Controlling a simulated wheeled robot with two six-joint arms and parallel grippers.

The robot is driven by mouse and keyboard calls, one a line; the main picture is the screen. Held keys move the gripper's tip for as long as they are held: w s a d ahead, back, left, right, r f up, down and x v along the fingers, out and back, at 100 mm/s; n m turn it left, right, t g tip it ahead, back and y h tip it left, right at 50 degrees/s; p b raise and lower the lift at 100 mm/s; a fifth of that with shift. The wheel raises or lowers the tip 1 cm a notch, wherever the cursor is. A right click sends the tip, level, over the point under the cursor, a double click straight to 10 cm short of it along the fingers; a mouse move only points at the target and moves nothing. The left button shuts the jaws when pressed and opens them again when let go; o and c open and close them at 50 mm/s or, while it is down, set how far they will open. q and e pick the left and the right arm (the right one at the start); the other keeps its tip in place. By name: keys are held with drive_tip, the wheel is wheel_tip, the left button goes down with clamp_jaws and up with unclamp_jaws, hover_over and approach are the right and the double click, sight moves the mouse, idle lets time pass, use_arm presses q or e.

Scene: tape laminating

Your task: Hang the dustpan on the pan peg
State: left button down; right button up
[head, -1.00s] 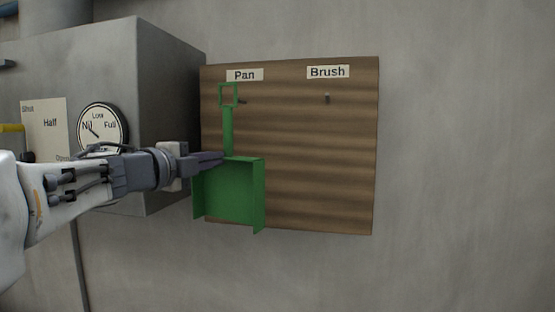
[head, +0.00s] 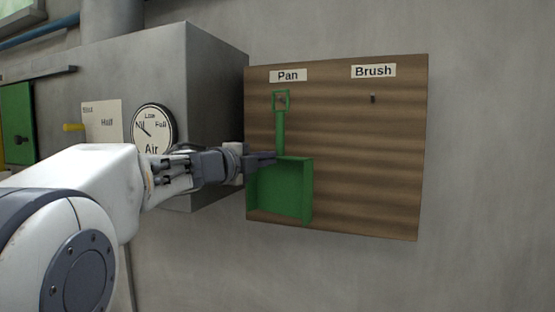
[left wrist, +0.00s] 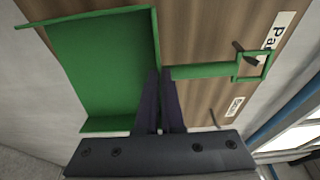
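The green dustpan (head: 280,190) hangs handle-up in front of the wooden board, and also shows in the left wrist view (left wrist: 100,65). My left gripper (head: 274,159) is shut on it where the handle meets the pan; in the left wrist view, the fingers (left wrist: 161,75) straddle the pan's back edge. The handle's square loop (head: 281,109) is below the "Pan" label (head: 288,75). In the left wrist view the dark pan peg (left wrist: 243,51) overlaps the loop opening; how deep it reaches through is unclear. My right gripper is not in view.
The board (head: 370,170) is on a grey wall. The brush peg (head: 373,99) is bare under the "Brush" label (head: 373,71).

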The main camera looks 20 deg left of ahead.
use_arm(q)
drive_tip(key=shift+w, duration=1.05)
drive_tip(key=shift+w+d+f, duration=0.1)
drive_tip(key=shift+w+f, duration=0.35)
drive_tip(key=shift+w, duration=0.2)
drive_tip(key=shift+w+f, duration=0.1)
drive_tip(key=shift+f, duration=0.05)
drive_tip(key=c, duration=1)
unclamp_jaws()
